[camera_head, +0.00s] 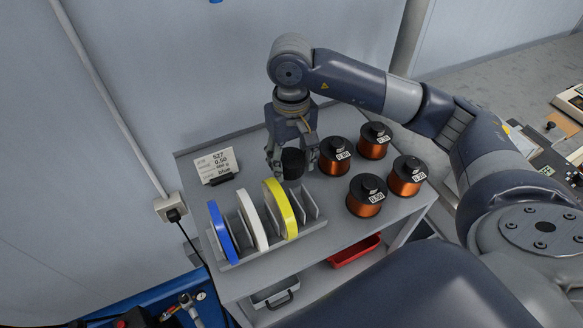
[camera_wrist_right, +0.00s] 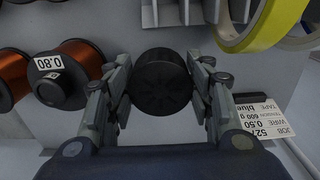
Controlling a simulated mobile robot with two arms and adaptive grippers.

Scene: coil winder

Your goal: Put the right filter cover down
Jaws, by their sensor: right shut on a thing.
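The filter cover is a round black cap (camera_head: 292,163). It sits between the fingers of my right gripper (camera_head: 291,168), above or on the grey shelf top behind the yellow roll; I cannot tell whether it touches the surface. In the right wrist view the black cap (camera_wrist_right: 161,82) shows its ribbed face, with a finger of the right gripper (camera_wrist_right: 160,88) pressed on each side. The right gripper is shut on it. My left gripper is not in view.
Several copper wire spools (camera_head: 335,156) stand to the right of the gripper. A rack (camera_head: 272,243) with blue, white and yellow tape rolls is in front. A job card (camera_head: 213,164) stands at the left. A red bin (camera_head: 354,251) is below.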

